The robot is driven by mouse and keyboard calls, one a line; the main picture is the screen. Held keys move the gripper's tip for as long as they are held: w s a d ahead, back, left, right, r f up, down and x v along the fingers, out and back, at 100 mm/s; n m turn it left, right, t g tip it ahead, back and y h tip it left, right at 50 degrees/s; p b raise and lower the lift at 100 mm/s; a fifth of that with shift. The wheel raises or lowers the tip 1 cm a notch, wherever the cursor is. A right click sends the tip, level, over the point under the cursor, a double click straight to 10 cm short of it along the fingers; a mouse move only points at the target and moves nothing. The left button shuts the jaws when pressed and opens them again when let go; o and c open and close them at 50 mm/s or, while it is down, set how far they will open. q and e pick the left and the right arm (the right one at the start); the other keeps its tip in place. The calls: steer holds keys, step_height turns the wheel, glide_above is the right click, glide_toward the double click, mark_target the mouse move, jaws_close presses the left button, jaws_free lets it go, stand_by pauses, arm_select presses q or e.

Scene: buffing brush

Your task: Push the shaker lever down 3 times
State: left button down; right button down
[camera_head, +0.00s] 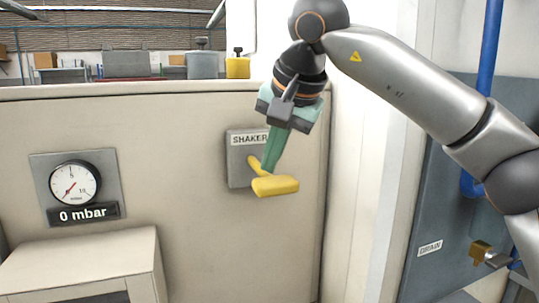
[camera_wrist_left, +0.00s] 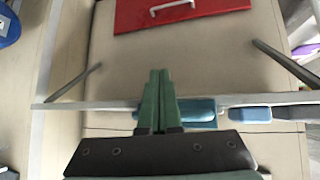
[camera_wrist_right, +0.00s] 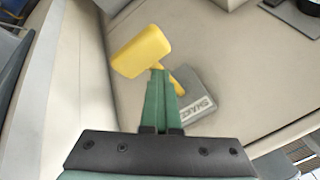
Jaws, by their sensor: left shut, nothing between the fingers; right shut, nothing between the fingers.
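The shaker lever (camera_head: 275,186) is yellow with a wide flat handle, on a grey plate (camera_head: 238,165) marked SHAKER on the beige panel. Its handle sticks out toward me, low on the plate. My right gripper (camera_head: 269,168) is shut and empty, its green fingertips pointing down at the lever just above the handle. In the right wrist view the lever (camera_wrist_right: 142,52) lies just beyond the shut fingertips (camera_wrist_right: 158,73); I cannot tell whether they touch. My left gripper (camera_wrist_left: 160,72) is shut and empty, away from the lever, and shows only in the left wrist view.
A round gauge (camera_head: 74,184) with a 0 mbar display (camera_head: 84,214) is on the panel at left, above a beige box (camera_head: 90,262). A blue-grey panel with a DRAIN label (camera_head: 430,248) and a brass valve (camera_head: 483,253) is at right. A red panel (camera_wrist_left: 180,14) shows in the left wrist view.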

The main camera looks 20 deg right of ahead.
steer(key=shift+s, duration=0.1)
stand_by(0.4)
steer(key=r+p, duration=0.1)
steer(key=p, duration=0.1)
steer(key=r+p, duration=0.3)
steer(key=shift+w+r+p, duration=0.3)
steer(key=shift+w+p, duration=0.1)
steer(key=shift+r, duration=0.1)
steer(key=shift+w, duration=0.15)
steer(key=r+p, duration=0.2)
steer(key=w+r+p, duration=0.1)
steer(key=r+p, duration=0.1)
steer(key=shift+w+r, duration=0.15)
steer(key=shift+r, duration=0.2)
stand_by(0.9)
